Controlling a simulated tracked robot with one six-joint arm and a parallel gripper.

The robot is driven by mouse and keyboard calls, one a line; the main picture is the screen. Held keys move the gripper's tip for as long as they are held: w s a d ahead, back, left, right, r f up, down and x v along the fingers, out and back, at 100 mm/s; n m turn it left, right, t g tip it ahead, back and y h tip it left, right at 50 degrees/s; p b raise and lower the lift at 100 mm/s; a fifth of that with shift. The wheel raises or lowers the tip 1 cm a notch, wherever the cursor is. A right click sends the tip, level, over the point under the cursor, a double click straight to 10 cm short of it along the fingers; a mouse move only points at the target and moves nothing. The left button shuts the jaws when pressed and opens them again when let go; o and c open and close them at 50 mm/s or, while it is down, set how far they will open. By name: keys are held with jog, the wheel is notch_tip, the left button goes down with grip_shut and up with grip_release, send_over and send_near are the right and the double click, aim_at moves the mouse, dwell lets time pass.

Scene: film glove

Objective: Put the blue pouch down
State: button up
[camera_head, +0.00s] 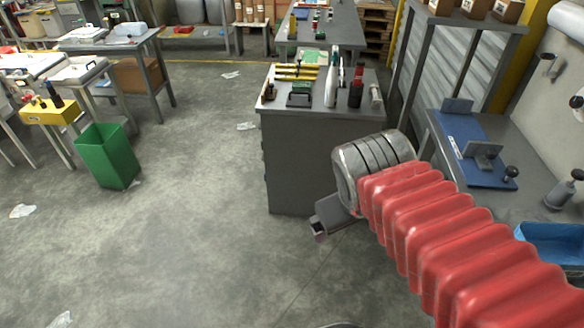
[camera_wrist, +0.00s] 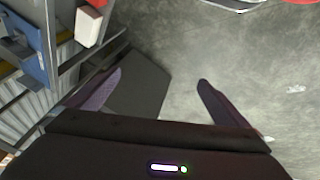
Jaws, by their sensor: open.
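I cannot make out a blue pouch in either view. My gripper (camera_head: 320,228) shows low in front of the grey cabinet (camera_head: 290,165), at the end of my red-sleeved arm. In the wrist view my gripper (camera_wrist: 157,80) has its two dark fingers spread wide apart. Nothing is held between them. A dark grey flat-sided shape and bare floor show beyond the fingers.
A workbench with a blue fixture (camera_head: 465,150) and a blue bin (camera_head: 552,238) is at right. A green bin (camera_head: 108,157) stands at left. The concrete floor (camera_head: 200,230) between is mostly clear, with scattered scraps.

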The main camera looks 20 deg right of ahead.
jog(key=a+r+m+t+y, duration=0.1)
jog(key=a+r+y, duration=0.1)
jog(key=a, duration=0.5)
jog(key=shift+a+r, duration=0.15)
jog(key=shift+a, duration=0.05)
jog(key=shift+w, duration=0.15)
